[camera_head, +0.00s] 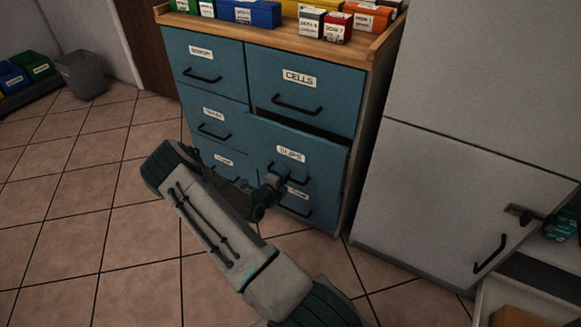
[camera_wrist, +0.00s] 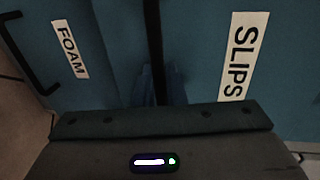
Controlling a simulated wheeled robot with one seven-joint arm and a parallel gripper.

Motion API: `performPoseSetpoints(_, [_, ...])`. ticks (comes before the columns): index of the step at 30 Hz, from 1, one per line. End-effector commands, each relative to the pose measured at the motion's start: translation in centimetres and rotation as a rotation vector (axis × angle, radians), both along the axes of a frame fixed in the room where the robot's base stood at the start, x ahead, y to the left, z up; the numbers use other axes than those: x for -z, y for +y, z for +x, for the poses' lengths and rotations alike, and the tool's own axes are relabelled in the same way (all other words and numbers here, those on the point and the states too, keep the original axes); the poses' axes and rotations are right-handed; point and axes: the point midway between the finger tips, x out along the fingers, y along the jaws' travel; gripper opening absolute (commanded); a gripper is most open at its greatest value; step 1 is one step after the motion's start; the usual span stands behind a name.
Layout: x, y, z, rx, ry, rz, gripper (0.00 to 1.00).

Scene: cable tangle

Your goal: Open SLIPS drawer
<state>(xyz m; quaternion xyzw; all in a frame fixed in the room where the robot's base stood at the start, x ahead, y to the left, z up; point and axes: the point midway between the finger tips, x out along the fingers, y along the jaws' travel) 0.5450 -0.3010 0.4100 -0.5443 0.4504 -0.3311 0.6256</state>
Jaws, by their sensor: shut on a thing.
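The SLIPS drawer (camera_head: 325,157) is the blue middle drawer in the right column of the cabinet. Its front stands a little forward of the drawer above, with a dark gap along its top edge, so it is partly open. My gripper (camera_head: 277,181) is at its handle, below the label, and is shut on the handle, which it mostly hides. In the wrist view, the SLIPS drawer front (camera_wrist: 205,50) with its white label is on the right, and my gripper (camera_wrist: 158,88) reaches up at the middle, its fingertips dark and hard to make out.
The CELLS drawer (camera_head: 330,97) above is shut. A FOAM label (camera_wrist: 70,48) and black handle show left in the wrist view. Small boxes (camera_head: 250,12) stand on the cabinet top. A grey cabinet (camera_head: 460,180) is close on the right. Tiled floor (camera_head: 70,220) is clear on the left.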

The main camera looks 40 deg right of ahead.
Motion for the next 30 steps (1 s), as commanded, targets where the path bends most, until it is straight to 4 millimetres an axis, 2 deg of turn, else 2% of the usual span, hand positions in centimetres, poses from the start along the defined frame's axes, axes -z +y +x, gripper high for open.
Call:
performPoseSetpoints(1, [-0.5,1.4,-0.5,-0.005,0.006,0.001,0.00])
performPoseSetpoints(18, [-0.3,15.8,-6.4,-0.005,0.002,0.001,0.00])
performPoseSetpoints(24, [-0.2,19.6,-8.1,-0.003,0.002,0.000,0.00])
performPoseSetpoints(30, [-0.1,22.1,-9.1,-0.002,0.000,0.000,0.00])
